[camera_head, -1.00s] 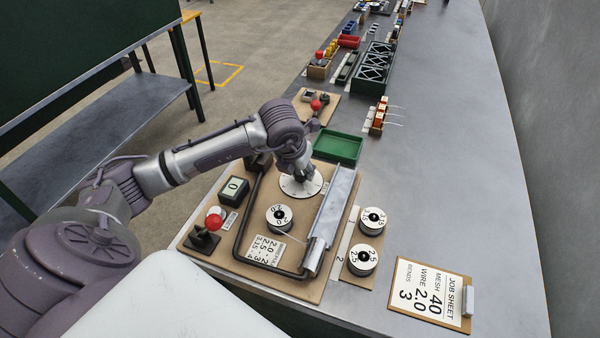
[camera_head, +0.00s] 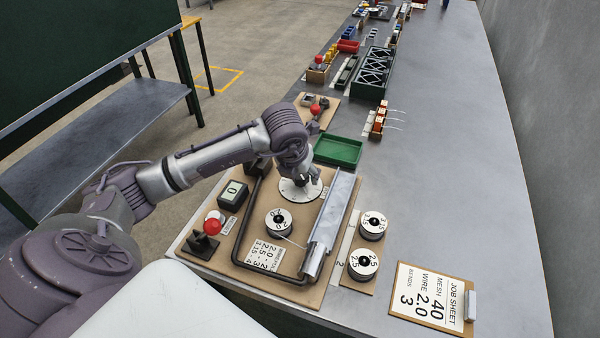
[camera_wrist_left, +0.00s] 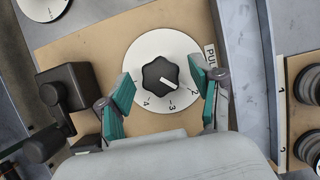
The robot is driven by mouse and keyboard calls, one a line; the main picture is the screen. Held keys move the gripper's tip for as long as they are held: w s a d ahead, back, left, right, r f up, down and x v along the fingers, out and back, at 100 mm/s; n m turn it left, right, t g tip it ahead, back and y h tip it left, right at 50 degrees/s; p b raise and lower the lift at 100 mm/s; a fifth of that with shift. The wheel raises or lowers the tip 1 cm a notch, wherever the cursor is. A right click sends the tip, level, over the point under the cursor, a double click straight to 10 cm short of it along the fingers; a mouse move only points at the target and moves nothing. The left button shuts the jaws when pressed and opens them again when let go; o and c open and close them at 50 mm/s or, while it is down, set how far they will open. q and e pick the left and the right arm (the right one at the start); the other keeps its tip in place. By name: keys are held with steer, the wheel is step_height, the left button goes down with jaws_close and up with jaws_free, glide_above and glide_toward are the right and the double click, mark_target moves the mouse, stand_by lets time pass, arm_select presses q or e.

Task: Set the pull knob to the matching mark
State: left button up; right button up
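The black pull knob (camera_wrist_left: 161,74) sits on a round white dial (camera_wrist_left: 146,54) marked 2, 3 and 4, beside a label starting "PU" (camera_wrist_left: 211,57). The knob's white pointer line aims toward the lower right in the left wrist view, between 2 and 3. My left gripper (camera_wrist_left: 162,92) is open, its teal fingers apart on either side of the knob. In the head view the left gripper (camera_head: 311,174) is over the dial (camera_head: 293,193). The job sheet (camera_head: 430,294) reads mesh 40, wire 2.0, bends 3. A chart card (camera_head: 265,253) pairs 2.0 with 2, 2.5 with 3, 3.15 with 4.
A wire spool (camera_head: 278,222) and a metal bar (camera_head: 331,215) stand close to the dial. A red-knobbed lever (camera_head: 212,226), a counter showing 0 (camera_head: 233,192) and a green tray (camera_head: 338,150) are nearby. Two spools (camera_head: 372,226) sit right.

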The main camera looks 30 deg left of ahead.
arm_select(q)
steer(key=shift+r, duration=0.2)
steer(key=v, duration=1.1)
steer(key=shift+s+r, duration=0.25)
steer(key=shift+s, duration=0.05)
steer(key=shift+r, duration=0.1)
